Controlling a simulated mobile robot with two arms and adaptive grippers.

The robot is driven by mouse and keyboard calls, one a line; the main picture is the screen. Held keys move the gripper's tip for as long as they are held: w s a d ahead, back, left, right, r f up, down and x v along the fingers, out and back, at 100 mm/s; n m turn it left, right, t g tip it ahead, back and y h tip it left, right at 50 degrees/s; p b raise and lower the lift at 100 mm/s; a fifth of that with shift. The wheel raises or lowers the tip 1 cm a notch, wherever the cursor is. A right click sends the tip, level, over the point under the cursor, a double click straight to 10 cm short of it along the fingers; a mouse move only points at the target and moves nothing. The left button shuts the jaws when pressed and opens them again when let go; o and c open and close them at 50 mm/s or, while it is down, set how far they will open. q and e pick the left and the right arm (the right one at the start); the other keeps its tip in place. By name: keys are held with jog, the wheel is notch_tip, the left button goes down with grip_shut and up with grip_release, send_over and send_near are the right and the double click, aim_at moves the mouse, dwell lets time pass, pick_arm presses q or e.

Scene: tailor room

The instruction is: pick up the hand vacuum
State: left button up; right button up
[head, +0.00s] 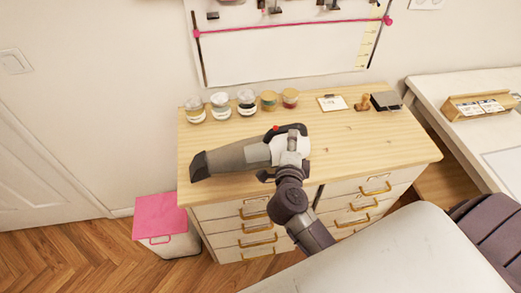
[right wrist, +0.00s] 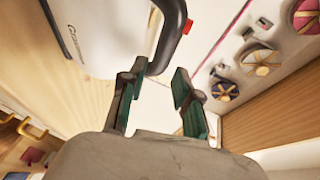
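The hand vacuum (head: 232,158) lies on the wooden top of the drawer cabinet, with its dark grey nozzle to the left. Its white body and black handle with a red button are at the right end. My right gripper (head: 288,160) is at this handle end and hides part of it. In the right wrist view the black handle (right wrist: 174,30) and white body (right wrist: 100,35) show just past the fingertips. The two fingers (right wrist: 160,72) stand apart, with a gap between them; whether they touch the handle is unclear. My left gripper is not in view.
Several jars (head: 220,105) stand along the back of the cabinet top (head: 390,145). A clipboard (head: 332,103), a stamp (head: 363,103) and a dark box (head: 386,101) are at the back right. A pink-lidded bin (head: 160,218) stands on the floor at left. The cabinet top's right front is clear.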

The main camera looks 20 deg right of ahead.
jog(key=p+x, duration=0.1)
jog(key=x, duration=0.3)
jog(key=shift+w+d, duration=0.1)
jog(key=shift+w, duration=0.3)
jog(key=shift+s, duration=0.1)
grip_shut()
jog(key=shift+r, duration=0.2)
